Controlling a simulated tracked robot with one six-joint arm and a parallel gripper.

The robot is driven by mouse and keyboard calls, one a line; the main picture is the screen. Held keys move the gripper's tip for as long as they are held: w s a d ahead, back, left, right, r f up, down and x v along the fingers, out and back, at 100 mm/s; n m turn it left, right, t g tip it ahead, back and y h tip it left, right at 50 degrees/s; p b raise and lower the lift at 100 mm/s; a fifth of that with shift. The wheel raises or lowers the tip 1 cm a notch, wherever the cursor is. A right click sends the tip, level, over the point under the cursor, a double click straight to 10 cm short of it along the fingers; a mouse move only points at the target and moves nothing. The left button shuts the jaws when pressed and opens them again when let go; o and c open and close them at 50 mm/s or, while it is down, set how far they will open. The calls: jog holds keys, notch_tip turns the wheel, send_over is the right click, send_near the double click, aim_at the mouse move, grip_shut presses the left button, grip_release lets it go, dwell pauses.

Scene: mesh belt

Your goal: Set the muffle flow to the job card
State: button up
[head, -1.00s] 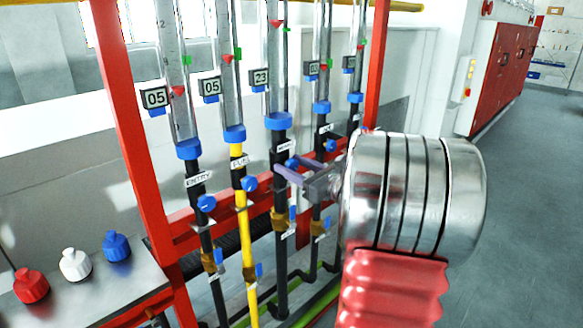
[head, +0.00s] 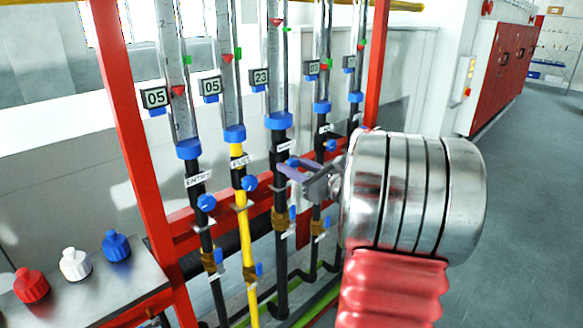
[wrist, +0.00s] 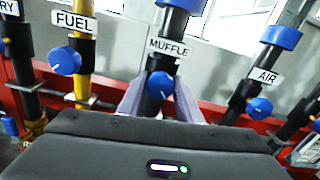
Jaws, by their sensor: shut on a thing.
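The muffle tube (head: 275,60) is the middle one on the rack, with a display (head: 260,76) reading 23. Its red marker (head: 275,22) and a green tag (head: 287,29) show near the top of the picture. Below, the label MUFFLE (wrist: 169,47) sits above the blue muffle knob (wrist: 160,85) in the wrist view. My gripper (wrist: 158,98) is shut on this knob, with one pale finger on each side of it. In the head view my gripper (head: 291,170) reaches left to the black muffle pipe, and its fingers mostly hide the knob.
The fuel knob (wrist: 65,60) and the air knob (wrist: 259,108) flank my gripper. The entry and fuel displays (head: 155,97) (head: 211,86) both read 05. A bench (head: 95,285) at the left holds red, white and blue bottles. Floor (head: 530,180) at the right is clear.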

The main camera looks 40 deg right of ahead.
jog(key=o, duration=1)
jog(key=shift+o, duration=0.2)
jog(key=s, duration=1.3)
jog(key=shift+s+d, duration=0.15)
jog(key=shift+s, duration=0.25)
